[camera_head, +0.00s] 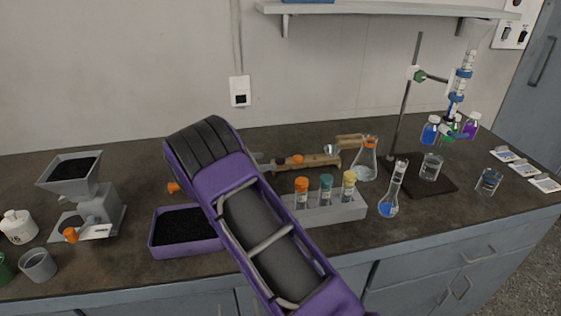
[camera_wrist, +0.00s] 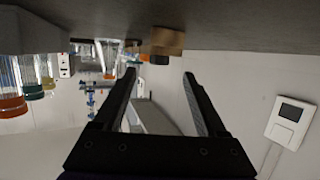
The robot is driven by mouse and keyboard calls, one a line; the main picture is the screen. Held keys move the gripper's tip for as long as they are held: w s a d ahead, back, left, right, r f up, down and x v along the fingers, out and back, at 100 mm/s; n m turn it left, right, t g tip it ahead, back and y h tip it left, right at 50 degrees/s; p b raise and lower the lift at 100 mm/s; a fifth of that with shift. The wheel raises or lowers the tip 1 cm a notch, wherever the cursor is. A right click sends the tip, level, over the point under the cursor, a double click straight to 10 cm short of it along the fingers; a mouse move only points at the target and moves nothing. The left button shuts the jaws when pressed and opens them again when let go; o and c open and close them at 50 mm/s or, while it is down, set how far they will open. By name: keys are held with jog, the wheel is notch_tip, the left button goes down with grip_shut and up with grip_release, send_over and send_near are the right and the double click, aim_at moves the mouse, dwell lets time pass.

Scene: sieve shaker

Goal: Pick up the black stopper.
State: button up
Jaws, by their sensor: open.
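I cannot make out the black stopper for certain in either view. A small dark shape (camera_wrist: 159,59) shows beside a brown wooden block in the wrist view, but it is too small to name. My gripper (camera_wrist: 159,77) is open, with two black fingers apart and nothing between them. The wrist view is upside down, with the bench at the top. In the head view my purple arm covers the middle of the bench, and the gripper's fingers are hidden behind it.
A rack of capped vials (camera_head: 345,208) stands right of my arm. A purple tray (camera_head: 160,249) of black grains and a grinder (camera_head: 98,212) stand left. A flask (camera_head: 366,160), volumetric flask (camera_head: 391,195) and burette stand (camera_head: 409,110) stand right. A shelf (camera_head: 390,10) is above.

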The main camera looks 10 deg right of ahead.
aim_at(277, 160)
jog(key=x, duration=0.5)
jog(key=shift+s, duration=0.1)
grip_shut()
